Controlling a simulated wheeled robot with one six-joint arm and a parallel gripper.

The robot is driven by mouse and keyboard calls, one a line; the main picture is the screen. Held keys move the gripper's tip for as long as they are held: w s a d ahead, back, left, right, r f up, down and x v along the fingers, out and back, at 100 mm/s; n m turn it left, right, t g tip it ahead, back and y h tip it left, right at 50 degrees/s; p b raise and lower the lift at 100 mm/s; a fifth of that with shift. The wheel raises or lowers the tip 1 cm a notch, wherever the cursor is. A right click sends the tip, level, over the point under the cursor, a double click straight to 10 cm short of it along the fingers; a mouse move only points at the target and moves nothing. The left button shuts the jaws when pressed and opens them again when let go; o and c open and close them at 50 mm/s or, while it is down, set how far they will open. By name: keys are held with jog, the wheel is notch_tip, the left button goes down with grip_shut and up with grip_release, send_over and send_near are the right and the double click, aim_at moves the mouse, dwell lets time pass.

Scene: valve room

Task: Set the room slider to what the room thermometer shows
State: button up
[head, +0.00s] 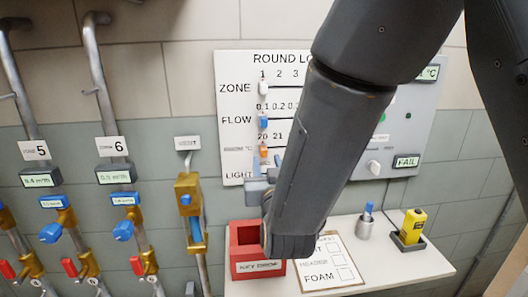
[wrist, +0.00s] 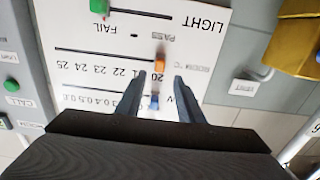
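The ROUND LOG board (head: 236,110) hangs on the wall, partly hidden by my arm. Its orange room slider (wrist: 160,64) shows in the wrist view, where the board appears upside down. It sits near the 20 end of the 20-to-25 scale; its exact reading is unclear. My gripper (wrist: 158,80) is open, its fingertips either side of the slider's line and just short of it. Contact is not visible. In the head view my gripper (head: 262,183) is at the board's lower part. A °C display (head: 429,72) at upper right is mostly hidden by my arm; its number is unreadable.
The blue flow slider (wrist: 155,102) lies between my fingers, close by. A green slider (wrist: 98,5) is near FAIL. Below the board, a shelf (head: 400,268) holds a red key-drop box (head: 258,268), a clipboard (head: 345,250), a cup (head: 366,228) and a yellow device (head: 412,228). Valve pipes stand left.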

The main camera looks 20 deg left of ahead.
aim_at(264, 152)
jog(key=shift+p+x, duration=0.8)
jog(key=shift+x, duration=2.3)
grip_shut()
